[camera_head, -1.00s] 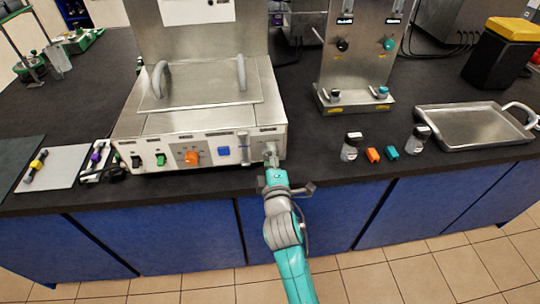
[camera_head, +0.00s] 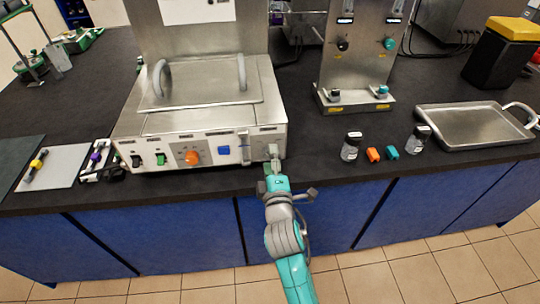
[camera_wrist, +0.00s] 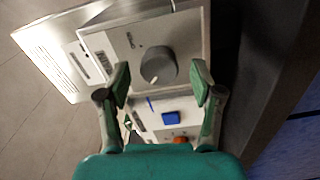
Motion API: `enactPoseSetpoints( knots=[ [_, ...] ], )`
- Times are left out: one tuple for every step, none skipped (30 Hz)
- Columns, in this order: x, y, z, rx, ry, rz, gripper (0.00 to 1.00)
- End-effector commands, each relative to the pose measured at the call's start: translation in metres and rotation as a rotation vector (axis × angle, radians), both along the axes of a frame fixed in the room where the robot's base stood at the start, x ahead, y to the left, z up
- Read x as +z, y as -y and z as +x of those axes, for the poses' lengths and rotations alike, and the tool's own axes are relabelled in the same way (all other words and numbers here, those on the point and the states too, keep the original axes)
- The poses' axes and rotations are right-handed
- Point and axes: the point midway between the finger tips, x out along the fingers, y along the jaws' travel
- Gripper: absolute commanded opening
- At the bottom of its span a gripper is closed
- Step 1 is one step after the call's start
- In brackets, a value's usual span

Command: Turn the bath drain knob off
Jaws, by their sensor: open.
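The bath (camera_head: 205,120) is a steel box with a pale front panel of controls. The drain knob (camera_head: 273,150), at the panel's right end, looks small and is partly hidden. In the wrist view it is a round grey knob (camera_wrist: 158,66) with a pale pointer mark toward the bottom of the picture, slightly left. My gripper (camera_wrist: 160,80) is open, its green fingers to the left and right of the knob in the picture, with visible gaps. In the head view my gripper (camera_head: 271,167) is just in front of the panel's right end.
An orange knob (camera_head: 192,158) and a blue switch (camera_head: 224,150) are left of the drain knob on the panel. Vials (camera_head: 350,147) and small orange and teal pieces stand right of the bath. A steel tray (camera_head: 475,127) lies farther right.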

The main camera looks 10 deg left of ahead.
Motion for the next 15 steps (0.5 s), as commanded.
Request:
enactPoseSetpoints(
  knots=[
    [-0.001, 0.002, -0.009, 0.001, -0.002, 0.0, 0.66],
    [-0.001, 0.004, -0.015, 0.001, -0.001, 0.0, 0.66],
    [-0.002, 0.006, -0.022, 0.002, -0.003, -0.001, 0.66],
    [-0.001, 0.007, -0.028, 0.002, -0.003, -0.001, 0.66],
    [-0.001, 0.009, -0.034, 0.002, -0.003, -0.001, 0.66],
    [-0.001, 0.011, -0.041, 0.002, -0.003, -0.001, 0.66],
    [-0.001, 0.013, -0.046, 0.001, -0.002, 0.0, 0.66],
    [-0.002, 0.015, -0.052, 0.002, -0.003, -0.001, 0.66],
    [-0.001, 0.016, -0.059, 0.001, -0.002, 0.0, 0.66],
    [-0.001, 0.018, -0.064, 0.002, -0.002, -0.002, 0.66],
    [-0.001, 0.019, -0.068, 0.001, -0.001, -0.001, 0.66],
    [-0.001, 0.021, -0.074, 0.001, -0.002, 0.0, 0.66],
    [-0.001, 0.022, -0.078, 0.001, -0.002, 0.0, 0.66],
    [-0.001, 0.023, -0.081, 0.002, -0.002, 0.0, 0.66],
    [-0.001, 0.024, -0.085, 0.001, -0.002, 0.0, 0.66]
  ],
)
